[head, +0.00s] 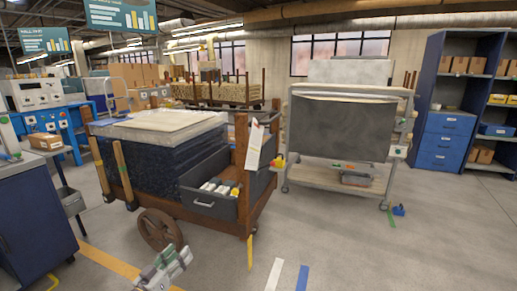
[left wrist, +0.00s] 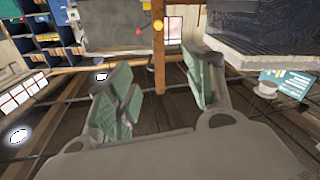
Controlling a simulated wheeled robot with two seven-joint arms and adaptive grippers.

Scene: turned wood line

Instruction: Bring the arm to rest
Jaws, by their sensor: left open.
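My left gripper (head: 168,264) shows at the bottom of the head view, left of centre, in front of the cart's wheel. It is open and empty. In the left wrist view its two green-padded fingers (left wrist: 160,86) stand apart with nothing between them. My right gripper is in neither view.
A wooden cart (head: 190,207) with a dark block-like load and a grey bin (head: 209,203) stands close ahead. A grey wheeled rack (head: 341,127) is behind it to the right. A blue cabinet (head: 30,215) stands at left. Floor at right (head: 420,245) is mostly clear.

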